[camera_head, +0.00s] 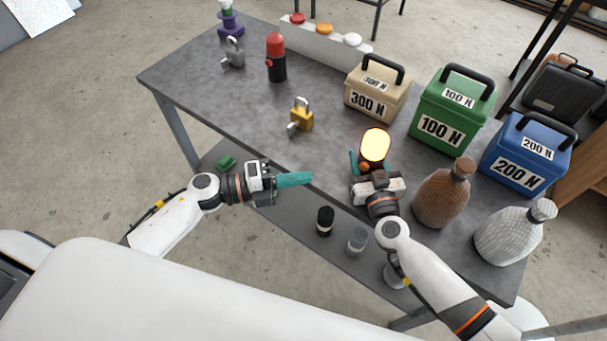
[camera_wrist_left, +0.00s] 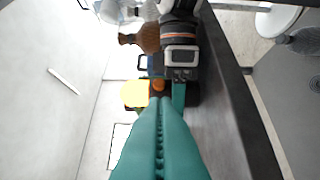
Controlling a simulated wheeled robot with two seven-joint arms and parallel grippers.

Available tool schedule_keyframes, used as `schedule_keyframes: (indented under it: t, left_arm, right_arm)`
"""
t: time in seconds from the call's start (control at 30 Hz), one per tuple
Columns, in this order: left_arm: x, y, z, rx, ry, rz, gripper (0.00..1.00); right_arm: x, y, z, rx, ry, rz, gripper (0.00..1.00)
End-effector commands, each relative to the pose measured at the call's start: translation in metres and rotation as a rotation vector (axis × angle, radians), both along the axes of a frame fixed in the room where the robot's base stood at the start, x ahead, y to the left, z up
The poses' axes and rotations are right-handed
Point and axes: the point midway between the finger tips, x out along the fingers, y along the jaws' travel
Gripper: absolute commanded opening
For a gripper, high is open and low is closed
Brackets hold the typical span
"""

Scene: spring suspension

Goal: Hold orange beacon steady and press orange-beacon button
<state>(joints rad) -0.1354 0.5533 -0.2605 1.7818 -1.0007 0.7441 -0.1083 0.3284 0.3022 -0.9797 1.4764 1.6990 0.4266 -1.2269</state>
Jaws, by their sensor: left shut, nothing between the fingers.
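The orange beacon (camera_head: 375,146) has a brightly glowing yellow-orange dome on a dark body. It stands near the table's front edge, in front of the green box. My right gripper (camera_head: 369,164) is around its body, with a teal finger showing at its left; the other finger is mostly hidden. In the left wrist view the glowing dome (camera_wrist_left: 134,93) shows beyond my left fingers, and the orange button (camera_wrist_left: 157,86) shows on the beacon's side. My left gripper (camera_head: 308,178) is shut and empty, its teal fingertips pointing right towards the beacon, with a gap between.
Weight boxes in tan (camera_head: 376,90), green (camera_head: 441,122) and blue (camera_head: 525,152) stand behind and right. A brown bottle (camera_head: 443,196) and a white bottle (camera_head: 510,235) stand near my right arm. A brass padlock (camera_head: 301,119) and a red beacon (camera_head: 276,58) are further left.

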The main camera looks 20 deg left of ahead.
Motion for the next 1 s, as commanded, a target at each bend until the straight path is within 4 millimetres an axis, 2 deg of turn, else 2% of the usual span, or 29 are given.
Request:
schedule_keyframes:
  t: [0.27, 0.67, 0.87, 1.0]
  left_arm:
    - [-0.032, 0.009, 0.0, 0.002, -0.004, -0.064, 0.0]
    - [-0.033, 0.007, 0.001, -0.003, -0.007, -0.068, 0.0]
    - [-0.022, -0.016, 0.002, -0.006, -0.009, -0.068, 0.0]
    - [-0.009, -0.044, 0.002, -0.006, -0.009, -0.067, 0.0]
  right_arm:
    - [0.0, -0.001, -0.001, 0.0, 0.001, -0.001, 0.24]
    - [0.0, 0.0, 0.0, 0.0, 0.001, -0.001, 0.24]
    - [0.0, 0.0, 0.0, 0.0, 0.001, -0.001, 0.24]
    - [0.0, 0.0, 0.0, 0.0, 0.001, 0.0, 0.24]
